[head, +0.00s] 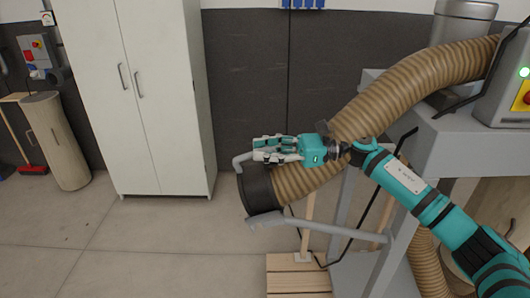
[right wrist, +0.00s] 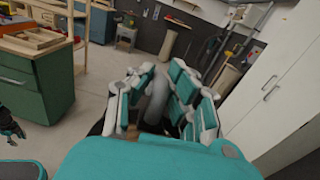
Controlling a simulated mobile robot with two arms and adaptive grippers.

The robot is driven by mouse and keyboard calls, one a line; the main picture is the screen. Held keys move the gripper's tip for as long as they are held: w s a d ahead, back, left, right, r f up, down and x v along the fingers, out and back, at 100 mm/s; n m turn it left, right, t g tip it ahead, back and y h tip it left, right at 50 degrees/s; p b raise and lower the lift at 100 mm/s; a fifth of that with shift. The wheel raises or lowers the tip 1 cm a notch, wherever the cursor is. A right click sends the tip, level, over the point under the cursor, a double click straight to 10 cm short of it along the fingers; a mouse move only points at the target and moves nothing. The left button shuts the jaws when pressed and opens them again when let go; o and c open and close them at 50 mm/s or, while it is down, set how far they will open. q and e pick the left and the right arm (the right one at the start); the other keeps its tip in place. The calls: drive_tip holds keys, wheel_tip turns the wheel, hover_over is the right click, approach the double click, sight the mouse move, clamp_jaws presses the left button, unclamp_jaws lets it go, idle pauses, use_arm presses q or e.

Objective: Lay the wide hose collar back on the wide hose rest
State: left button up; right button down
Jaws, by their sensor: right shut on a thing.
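The wide hose (head: 400,90) is brown and ribbed and arches down from the machine at the right. Its black wide hose collar (head: 258,190) is at the lower left end, open mouth facing left. The wide hose rest (head: 310,229) is a grey bar with upturned ends. It runs just under the collar; whether they touch I cannot tell. My right gripper (head: 268,150) is shut at the collar's upper rim. In the right wrist view its fingers (right wrist: 160,95) flank a grey post and dark collar parts. A small dark, teal-marked shape at that view's left edge may be my left gripper (right wrist: 10,125).
A white cabinet (head: 140,90) stands left of the hose. The grey machine stand (head: 455,150) is at the right, with a wooden pallet (head: 295,275) below. Floor at the lower left is clear. A green workbench (right wrist: 35,80) shows in the wrist view.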

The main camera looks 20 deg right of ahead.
drive_tip(key=shift+r, duration=0.15)
drive_tip(key=c, duration=1.2)
unclamp_jaws()
drive_tip(key=shift+c, duration=0.2)
drive_tip(key=shift+o, duration=0.2)
wheel_tip(320, 180, up, 10)
drive_tip(key=shift+f, duration=0.1)
